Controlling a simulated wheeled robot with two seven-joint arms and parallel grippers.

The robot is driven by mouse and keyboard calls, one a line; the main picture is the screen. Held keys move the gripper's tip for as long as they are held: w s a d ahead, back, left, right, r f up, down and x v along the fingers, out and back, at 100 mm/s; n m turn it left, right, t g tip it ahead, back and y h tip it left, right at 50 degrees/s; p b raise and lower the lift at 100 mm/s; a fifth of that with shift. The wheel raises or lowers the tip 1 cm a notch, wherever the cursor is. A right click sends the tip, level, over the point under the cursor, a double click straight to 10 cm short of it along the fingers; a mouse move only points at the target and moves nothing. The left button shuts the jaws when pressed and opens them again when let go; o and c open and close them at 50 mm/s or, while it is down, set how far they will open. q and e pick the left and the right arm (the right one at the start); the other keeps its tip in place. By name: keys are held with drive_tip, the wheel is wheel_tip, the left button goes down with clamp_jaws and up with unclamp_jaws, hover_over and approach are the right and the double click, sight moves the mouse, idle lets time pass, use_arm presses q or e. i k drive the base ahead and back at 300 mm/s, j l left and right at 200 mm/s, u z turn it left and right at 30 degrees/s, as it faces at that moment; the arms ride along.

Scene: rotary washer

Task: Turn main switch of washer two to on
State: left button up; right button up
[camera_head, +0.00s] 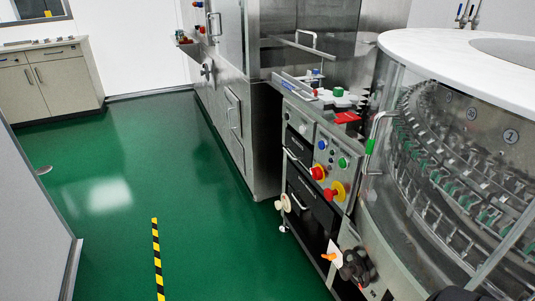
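A grey control panel (334,158) stands right of centre on the front of a low cabinet beside the round glass-walled machine. Neither of my grippers can be made out in this view.
The round machine (405,200) with a white top fills the right side. A tall steel cabinet (222,100) stands behind the panel. A dark lobed knob (357,267) sticks out low in front. The green floor (195,215) is clear at centre left.

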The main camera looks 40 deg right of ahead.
sight(317, 173)
drive_tip(key=i+z, duration=0.2)
drive_tip(key=i, duration=0.25)
drive_tip(key=i+j+z, duration=0.2)
drive_tip(key=i, duration=0.25)
drive_tip(key=i+j+z, duration=0.2)
drive_tip(key=i, duration=0.25)
